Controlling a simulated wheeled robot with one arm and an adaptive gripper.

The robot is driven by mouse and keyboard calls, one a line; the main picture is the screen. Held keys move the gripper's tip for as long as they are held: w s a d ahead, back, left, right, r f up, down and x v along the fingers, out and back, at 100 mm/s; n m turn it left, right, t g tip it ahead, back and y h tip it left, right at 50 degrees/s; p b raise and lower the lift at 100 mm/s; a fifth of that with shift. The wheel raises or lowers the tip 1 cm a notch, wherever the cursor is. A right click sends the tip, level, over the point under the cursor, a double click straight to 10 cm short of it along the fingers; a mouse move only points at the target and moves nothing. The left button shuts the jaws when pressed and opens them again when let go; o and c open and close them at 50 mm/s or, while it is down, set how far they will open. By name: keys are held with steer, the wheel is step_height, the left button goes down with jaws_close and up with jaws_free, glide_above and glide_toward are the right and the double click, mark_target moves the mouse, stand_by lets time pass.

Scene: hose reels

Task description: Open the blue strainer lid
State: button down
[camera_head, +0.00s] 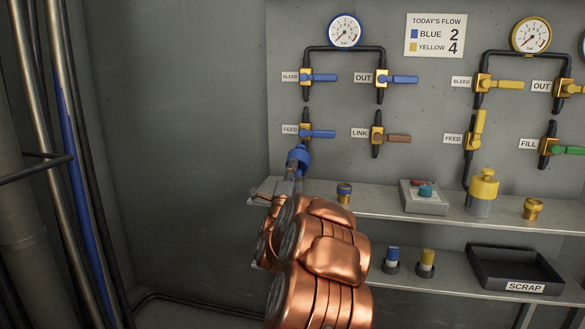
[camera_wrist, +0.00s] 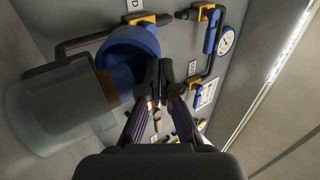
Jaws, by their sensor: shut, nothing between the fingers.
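The blue strainer lid (camera_wrist: 131,45) is large at the upper left of the wrist view, at the end of a clear strainer bowl (camera_wrist: 60,110). I cannot tell whether the lid is loose or tight. In the head view the blue lid (camera_head: 299,155) shows just below the blue FEED valve (camera_head: 317,133), and my arm hides most of the bowl. My gripper (camera_wrist: 160,68) is shut and empty, its fingertips close beside the lid's right side in the wrist view. I cannot tell whether they touch it. In the head view the fingers are hard to make out.
A black SCRAP tray (camera_head: 515,270) is on the lower shelf. Valve handles stick out above.

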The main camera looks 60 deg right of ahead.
mark_target(296, 154)
steer(key=shift+w+d+r+y+p, duration=0.1)
steer(key=shift+d+r+y+p, duration=0.15)
steer(key=shift+r+y+p, duration=0.25)
steer(key=shift+d+r+g+y+p, duration=0.15)
steer(key=shift+r+g+y+p, duration=0.2)
steer(key=shift+p, duration=0.25)
steer(key=shift+w+d+r+y+p, duration=0.2)
steer(key=shift+d+r+y+p, duration=0.4)
steer(key=shift+p, duration=0.65)
steer(key=y+p, duration=0.1)
steer(key=p, duration=0.1)
steer(key=g+y+p, duration=0.1)
steer(key=p, duration=0.1)
steer(key=shift+w+d+y, duration=0.25)
steer(key=shift+d, duration=0.15)
steer(key=shift+d+y+p, duration=0.2)
steer(key=shift+y+p, duration=0.1)
steer(key=shift+p, duration=0.2)
steer(key=shift+f, duration=0.1)
steer(key=v, duration=1.4)
steer(key=shift+f, duration=0.2)
steer(key=shift+w, duration=0.1)
